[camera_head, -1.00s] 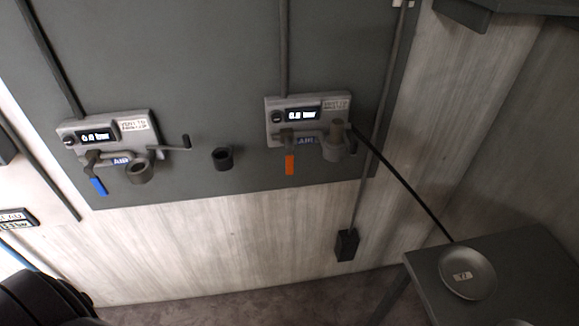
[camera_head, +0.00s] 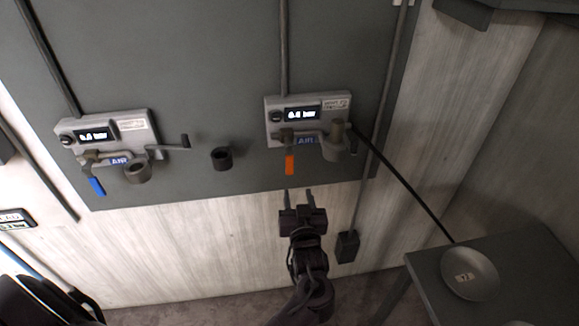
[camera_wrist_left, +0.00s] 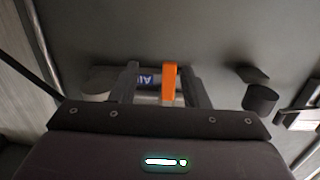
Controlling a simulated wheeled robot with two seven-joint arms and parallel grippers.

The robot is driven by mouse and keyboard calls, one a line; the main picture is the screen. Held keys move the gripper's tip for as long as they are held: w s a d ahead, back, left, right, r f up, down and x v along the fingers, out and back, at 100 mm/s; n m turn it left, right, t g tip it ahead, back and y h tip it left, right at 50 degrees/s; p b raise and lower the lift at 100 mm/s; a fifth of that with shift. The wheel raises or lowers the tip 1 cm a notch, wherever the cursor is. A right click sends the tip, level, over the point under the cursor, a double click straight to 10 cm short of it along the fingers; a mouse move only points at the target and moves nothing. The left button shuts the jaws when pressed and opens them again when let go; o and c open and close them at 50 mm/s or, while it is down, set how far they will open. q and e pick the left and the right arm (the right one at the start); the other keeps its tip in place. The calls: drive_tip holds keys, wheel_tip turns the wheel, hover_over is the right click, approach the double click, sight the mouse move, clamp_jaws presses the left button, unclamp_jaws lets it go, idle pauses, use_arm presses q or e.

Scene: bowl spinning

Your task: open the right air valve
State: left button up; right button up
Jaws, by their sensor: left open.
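The right air valve (camera_head: 299,141) sits on the wall panel under a small display box. Its orange handle (camera_head: 290,164) hangs straight down. My left gripper (camera_head: 298,192) is open and empty, fingers pointing up, just below the handle in the head view, apart from it in the picture. In the left wrist view the orange handle (camera_wrist_left: 169,82) shows between the two open fingers (camera_wrist_left: 163,84), beside the AIR label; I cannot tell how far ahead of the fingertips it is. My right gripper is not in view.
A left valve with a blue handle (camera_head: 96,185) and a dark round socket (camera_head: 222,158) are on the same panel.

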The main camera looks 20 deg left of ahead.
sight(290, 167)
use_arm(q)
drive_tip(key=shift+n+y, duration=0.7)
drive_tip(key=w+a+r+p, duration=0.1)
drive_tip(key=w+a+r, duration=0.3)
drive_tip(key=w, duration=0.1)
drive_tip(key=shift+a+r+p, duration=0.15)
drive_tip(key=shift+a+p, duration=0.15)
drive_tip(key=shift+p, duration=0.05)
drive_tip(key=shift+w+a, duration=0.4)
drive_tip(key=shift+w, duration=0.2)
clamp_jaws()
